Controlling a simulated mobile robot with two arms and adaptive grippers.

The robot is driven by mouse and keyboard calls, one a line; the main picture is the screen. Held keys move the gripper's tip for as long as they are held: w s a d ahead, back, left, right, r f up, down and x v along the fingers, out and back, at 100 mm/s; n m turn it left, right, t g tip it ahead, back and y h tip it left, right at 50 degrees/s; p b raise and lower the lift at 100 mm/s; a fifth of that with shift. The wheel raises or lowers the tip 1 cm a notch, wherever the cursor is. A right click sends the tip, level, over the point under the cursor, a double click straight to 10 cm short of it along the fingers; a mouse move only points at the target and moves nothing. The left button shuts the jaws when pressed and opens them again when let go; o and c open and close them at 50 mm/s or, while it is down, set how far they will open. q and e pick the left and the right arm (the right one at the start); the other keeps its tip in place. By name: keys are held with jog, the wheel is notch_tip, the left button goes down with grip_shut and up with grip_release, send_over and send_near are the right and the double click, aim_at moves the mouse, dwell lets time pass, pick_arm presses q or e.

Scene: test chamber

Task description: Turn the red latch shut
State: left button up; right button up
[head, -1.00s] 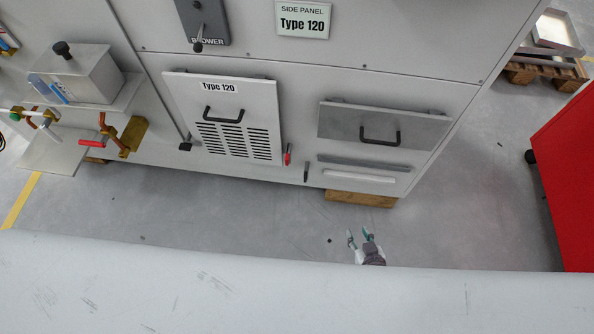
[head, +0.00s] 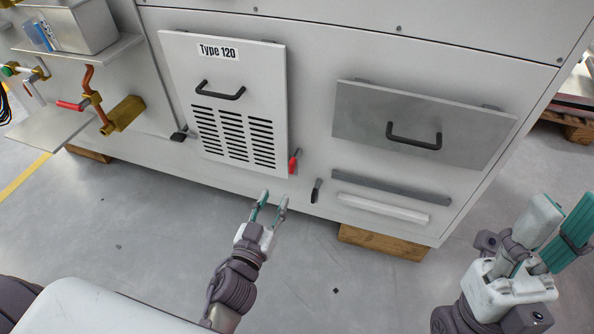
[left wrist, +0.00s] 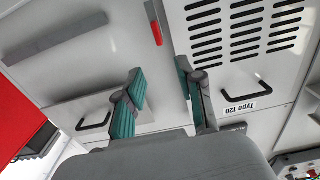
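The red latch (head: 295,161) is a small red handle at the lower right edge of the vented Type 120 panel (head: 182,95). It points roughly up and down in the head view. In the left wrist view the red latch (left wrist: 156,32) shows near the top, beyond the fingertips. My left gripper (head: 272,199) is open and empty, below the latch and apart from it. The left wrist view shows a clear gap between its fingers (left wrist: 160,75). My right gripper (head: 565,210) is at the lower right, well away from the latch, with its fingers apart and empty.
A black latch (head: 316,190) sits right of the red one. A grey drawer-like panel (head: 365,115) with a black handle is farther right. Pipes with a red-handled valve (head: 70,105) and a shelf (head: 52,128) stick out at left. The floor before the cabinet is clear.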

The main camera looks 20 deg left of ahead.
aim_at(290, 164)
pick_arm(q)
jog(key=w, duration=0.6)
jog(key=w+b, duration=0.1)
jog(key=w, duration=0.6)
jog(key=shift+w+d, duration=0.2)
jog(key=shift+w, duration=0.05)
grip_shut()
